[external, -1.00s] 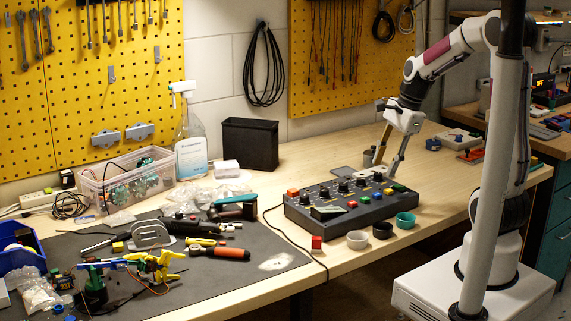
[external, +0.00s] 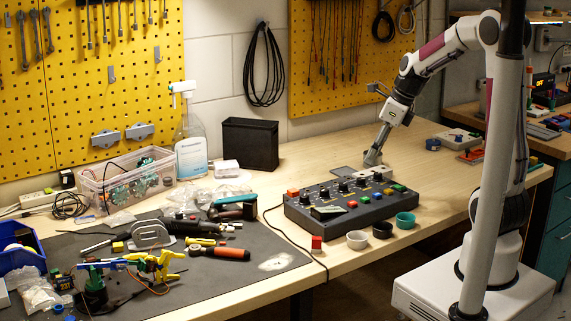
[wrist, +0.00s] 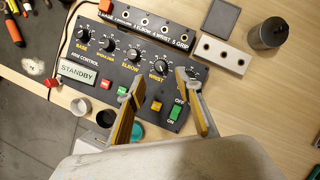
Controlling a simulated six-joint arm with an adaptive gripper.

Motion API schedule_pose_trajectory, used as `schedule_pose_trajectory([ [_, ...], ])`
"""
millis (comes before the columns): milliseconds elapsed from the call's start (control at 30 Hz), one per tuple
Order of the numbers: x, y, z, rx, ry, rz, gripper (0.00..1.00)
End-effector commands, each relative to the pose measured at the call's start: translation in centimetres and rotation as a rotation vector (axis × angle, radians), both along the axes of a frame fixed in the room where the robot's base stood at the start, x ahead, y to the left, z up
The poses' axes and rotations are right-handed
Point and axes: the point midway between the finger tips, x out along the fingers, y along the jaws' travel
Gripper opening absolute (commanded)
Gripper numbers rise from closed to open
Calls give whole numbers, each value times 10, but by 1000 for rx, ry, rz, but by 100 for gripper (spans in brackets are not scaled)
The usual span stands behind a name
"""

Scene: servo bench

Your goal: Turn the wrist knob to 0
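The dark control box (external: 350,215) stands on the bench with a row of black knobs. The wrist knob (wrist: 160,68) is in the row, right of the elbow knob (wrist: 133,55); it also shows small in the external view (external: 361,181). Its exact pointer setting is too small to read. My gripper (wrist: 160,79) is open and empty. Its fingertips appear on either side of the wrist knob in the wrist view; contact cannot be told. The right finger covers part of the grip knob's area. In the external view my gripper (external: 372,160) is at the box's far side.
The box's display (wrist: 77,73) reads STANDBY. Coloured buttons and a green on/off switch (wrist: 175,112) lie near the fingers. A white block (wrist: 222,54) and a dark cylinder (wrist: 268,34) stand beyond the box. Small cups (external: 382,230) line its front.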

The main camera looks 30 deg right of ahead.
Motion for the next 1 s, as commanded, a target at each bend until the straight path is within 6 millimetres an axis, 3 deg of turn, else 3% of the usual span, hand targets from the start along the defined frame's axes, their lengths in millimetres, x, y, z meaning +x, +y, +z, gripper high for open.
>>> schedule_pose_trajectory([
  [533, 2, 2, -7, 0, 2, 2, 35],
  [1000, 16, 12, -50, 0, 4, 2, 35],
])
